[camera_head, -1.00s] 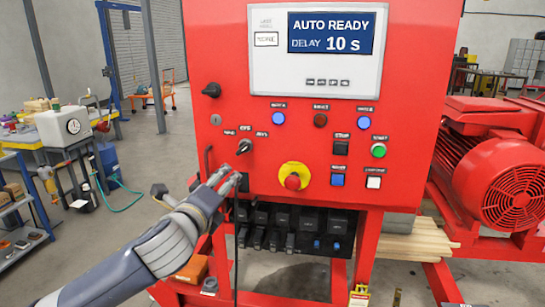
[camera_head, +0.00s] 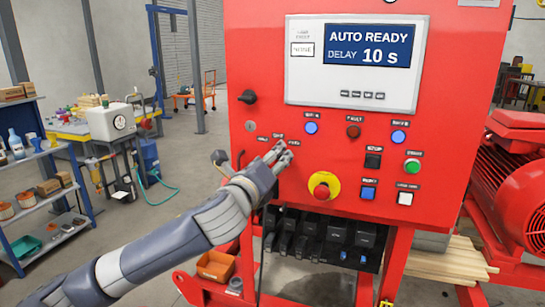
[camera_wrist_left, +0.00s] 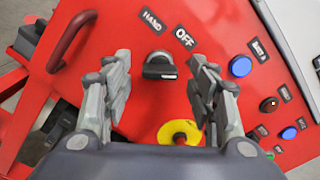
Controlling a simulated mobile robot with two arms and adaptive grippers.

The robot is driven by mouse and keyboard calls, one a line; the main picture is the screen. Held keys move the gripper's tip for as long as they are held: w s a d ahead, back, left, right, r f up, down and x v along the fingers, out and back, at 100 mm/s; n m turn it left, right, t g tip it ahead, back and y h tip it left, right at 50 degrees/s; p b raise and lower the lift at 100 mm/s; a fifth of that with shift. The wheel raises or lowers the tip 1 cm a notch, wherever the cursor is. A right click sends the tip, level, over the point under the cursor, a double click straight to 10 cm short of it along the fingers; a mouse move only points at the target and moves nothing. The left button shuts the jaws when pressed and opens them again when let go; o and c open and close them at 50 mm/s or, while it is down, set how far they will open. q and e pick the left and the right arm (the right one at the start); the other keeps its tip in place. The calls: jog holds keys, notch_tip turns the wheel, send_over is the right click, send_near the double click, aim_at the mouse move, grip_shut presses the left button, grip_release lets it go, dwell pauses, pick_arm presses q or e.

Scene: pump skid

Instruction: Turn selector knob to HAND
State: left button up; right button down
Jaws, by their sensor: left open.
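The selector knob (camera_wrist_left: 160,66) shows in the left wrist view as a black handle on a grey round base, on the red panel. The HAND label (camera_wrist_left: 152,20) and OFF label (camera_wrist_left: 185,38) are above it in that view. My left gripper (camera_wrist_left: 160,62) is open, with one finger on each side of the knob and a gap to it on both sides. In the head view my left gripper (camera_head: 281,152) is at the panel just below the selector labels (camera_head: 278,137) and hides the knob. My right gripper is not in view.
The red and yellow emergency stop (camera_head: 321,186) is close to the right of my gripper, below it. A handle bar (camera_wrist_left: 72,40) is left of the knob. Blue lamps (camera_head: 311,128) and a display reading AUTO READY (camera_head: 370,45) are higher up. A black rotary switch (camera_head: 247,97) is at upper left.

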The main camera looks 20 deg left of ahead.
pick_arm(q)
jog(key=shift+w, duration=0.65)
jog(key=c, duration=1.1)
jog(key=shift+o, duration=0.2)
jog(key=shift+n, duration=0.3)
jog(key=n+p, duration=0.6)
jog(key=n, duration=1.3)
jog(key=shift+n, duration=0.3)
